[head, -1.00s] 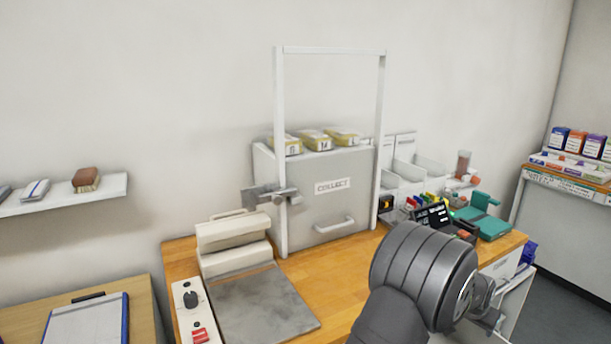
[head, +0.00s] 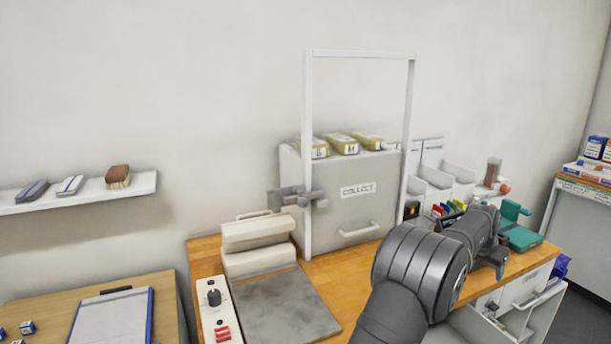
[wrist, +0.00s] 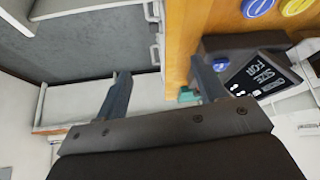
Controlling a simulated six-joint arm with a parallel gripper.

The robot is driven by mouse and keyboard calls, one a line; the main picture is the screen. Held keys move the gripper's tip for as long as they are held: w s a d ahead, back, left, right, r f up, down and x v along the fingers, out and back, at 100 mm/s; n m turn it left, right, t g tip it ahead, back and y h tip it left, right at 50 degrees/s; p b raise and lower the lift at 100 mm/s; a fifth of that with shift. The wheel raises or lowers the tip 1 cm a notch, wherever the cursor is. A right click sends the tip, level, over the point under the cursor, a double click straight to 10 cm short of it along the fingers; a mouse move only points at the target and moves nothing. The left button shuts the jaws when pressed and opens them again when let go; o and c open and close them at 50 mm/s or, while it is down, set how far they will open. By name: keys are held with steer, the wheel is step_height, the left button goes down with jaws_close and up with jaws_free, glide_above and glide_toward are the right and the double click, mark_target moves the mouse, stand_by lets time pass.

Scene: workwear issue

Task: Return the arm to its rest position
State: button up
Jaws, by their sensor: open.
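My gripper shows in the wrist view (wrist: 160,90) with its two fingers spread apart and nothing between them. In that view it hangs near the bench's edge, by a black sign (wrist: 262,75) reading "SIZE FOR". In the head view my arm reaches over the right part of the wooden bench (head: 345,270).
A grey "COLLECT" box (head: 335,205) stands inside a white frame (head: 308,160). A cream press (head: 258,245) and a control panel (head: 213,298) are at left. A teal device (head: 522,236) sits at the right end.

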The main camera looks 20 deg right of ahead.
steer(key=w+f, duration=0.2)
steer(key=w, duration=0.1)
steer(key=w+f, duration=0.2)
steer(key=w, duration=0.1)
steer(key=w+f, duration=0.2)
steer(key=w, duration=0.1)
steer(key=shift+w+d+f, duration=0.15)
steer(key=shift+w+f, duration=0.1)
steer(key=shift+f, duration=0.55)
stand_by(0.7)
